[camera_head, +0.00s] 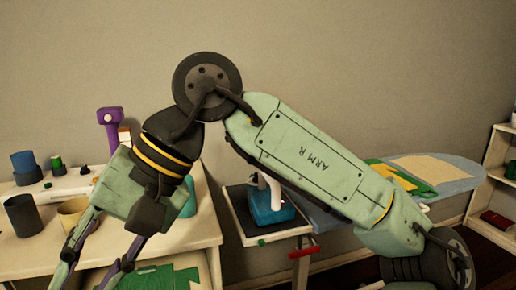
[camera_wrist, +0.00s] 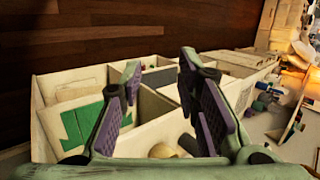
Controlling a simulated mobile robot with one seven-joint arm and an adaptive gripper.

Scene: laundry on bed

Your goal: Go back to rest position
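My gripper (camera_head: 92,270) hangs at the lower left of the head view, pointing down in front of the white table (camera_head: 222,236). Its fingertips run out of the picture there. In the wrist view the two purple-padded fingers (camera_wrist: 160,78) stand apart with nothing held between them. Behind them is a pale open box with compartments (camera_wrist: 60,92), one holding a green piece (camera_wrist: 84,128). My green arm is bent high across the middle of the head view and hides part of the wall and furniture.
The table holds a blue cup (camera_head: 25,165), a dark blue cylinder (camera_head: 22,216), a tan cylinder (camera_head: 73,213) and a purple object (camera_head: 108,122). Shelves (camera_head: 500,150) are at the far right.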

